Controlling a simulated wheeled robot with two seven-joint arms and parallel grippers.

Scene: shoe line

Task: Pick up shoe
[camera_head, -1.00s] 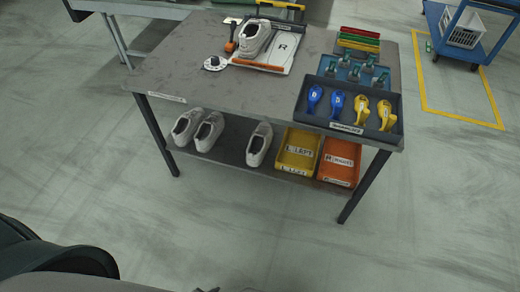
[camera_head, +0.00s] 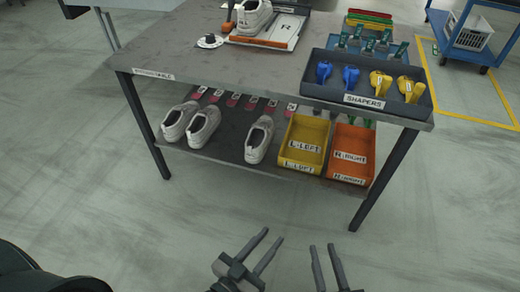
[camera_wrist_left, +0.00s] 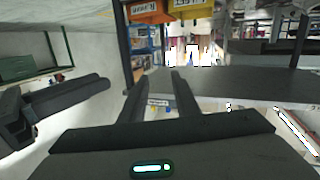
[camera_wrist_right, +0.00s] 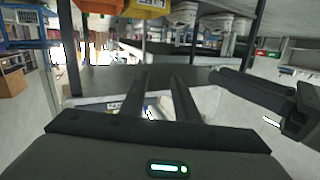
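Three whitish-grey shoes lie on the lower shelf of the table in the head view: one at the far left (camera_head: 178,121), one beside it (camera_head: 203,127), and one apart near the middle (camera_head: 259,139). Another shoe (camera_head: 252,17) sits on a fixture marked R (camera_head: 285,33) on the tabletop, cut off by the top edge. My left gripper (camera_head: 267,250) and my right gripper (camera_head: 322,246) are low in the head view, in front of the table and away from the shoes. Both have their fingers apart with nothing between them.
A yellow L-LEFT bin (camera_head: 304,144) and an orange R-RIGHT bin (camera_head: 350,153) stand right of the shoes on the shelf (camera_head: 225,155). Table legs (camera_head: 385,177) bound the shelf. A dark shapers tray (camera_head: 327,90) lies above. The floor in front is clear.

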